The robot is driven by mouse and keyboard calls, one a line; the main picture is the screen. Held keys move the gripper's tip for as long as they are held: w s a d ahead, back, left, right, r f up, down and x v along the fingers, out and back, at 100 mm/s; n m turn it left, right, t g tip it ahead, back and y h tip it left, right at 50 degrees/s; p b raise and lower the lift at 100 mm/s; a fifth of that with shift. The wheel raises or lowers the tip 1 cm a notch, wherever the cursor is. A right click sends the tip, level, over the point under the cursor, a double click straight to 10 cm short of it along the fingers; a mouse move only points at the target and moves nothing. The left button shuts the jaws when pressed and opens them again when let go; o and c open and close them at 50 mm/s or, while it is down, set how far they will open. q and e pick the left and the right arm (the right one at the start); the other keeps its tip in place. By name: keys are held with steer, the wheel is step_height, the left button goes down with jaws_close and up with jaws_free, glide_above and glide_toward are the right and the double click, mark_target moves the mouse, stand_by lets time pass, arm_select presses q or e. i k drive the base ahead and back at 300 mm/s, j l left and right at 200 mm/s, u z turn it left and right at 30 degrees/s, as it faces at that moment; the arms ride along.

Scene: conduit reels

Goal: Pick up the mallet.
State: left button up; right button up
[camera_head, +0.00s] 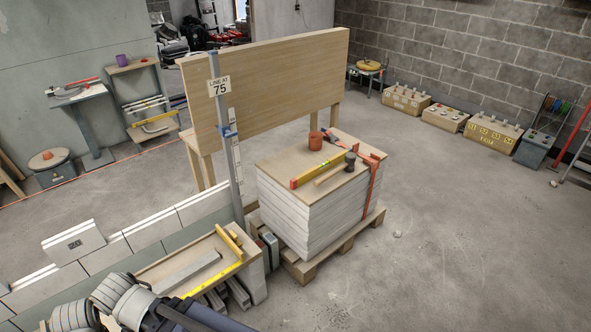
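The mallet (333,172) lies on the wooden board on top of the stacked white blocks (290,213), right of the picture's middle. Its dark head (350,161) points to the back right and its pale wooden handle runs toward the front left. A yellow spirit level with red ends (318,170) lies close along its far side. Parts of my own arm show at the bottom left edge, far from the mallet. Neither of my grippers can be made out.
An orange-brown pot (315,141) and a red clamp or strap (372,167) are on the same board. The stack stands on a wooden pallet (318,263). A post with a "75" sign (219,86) rises left of it. Open concrete floor lies to the right.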

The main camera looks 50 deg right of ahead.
mark_target(350, 158)
steer(key=z, duration=2)
steer(key=i, duration=0.6)
steer(key=i+l+u, duration=0.15)
steer(key=i, duration=0.45)
steer(key=i+l, duration=0.15)
steer(key=i, duration=0.45)
steer(key=i+l+u, duration=0.15)
steer(key=i, duration=0.45)
